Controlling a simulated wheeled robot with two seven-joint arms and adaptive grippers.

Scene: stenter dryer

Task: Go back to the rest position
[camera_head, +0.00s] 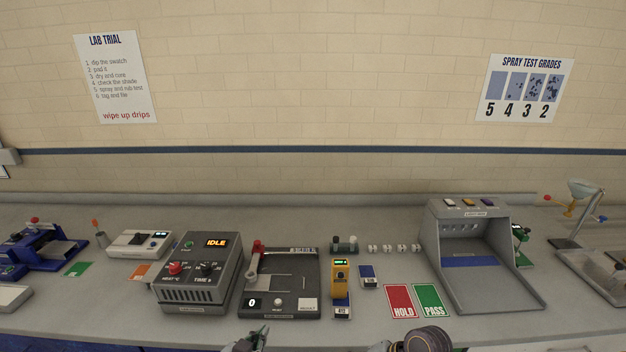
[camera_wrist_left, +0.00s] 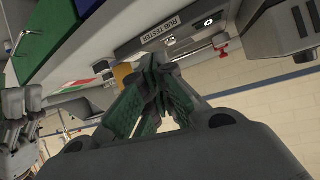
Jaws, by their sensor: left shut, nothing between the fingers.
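My left gripper (camera_head: 247,341) shows at the bottom edge of the head view, in front of the bench and below the rub tester. In the left wrist view its green-padded fingers (camera_wrist_left: 158,82) come together at the tips, with nothing between them. Part of what looks like my right arm (camera_head: 425,341) shows at the bottom edge, right of centre. Grey jointed parts also show at the left edge of the left wrist view. I cannot make out the state of the right fingers.
The grey bench holds an oven box reading IDLE (camera_head: 200,273), a rub tester (camera_head: 281,283), a yellow handheld meter (camera_head: 341,277), red HOLD (camera_head: 400,301) and green PASS (camera_head: 431,300) cards, and a light booth (camera_head: 470,252). Both arms show near the bench's front edge.

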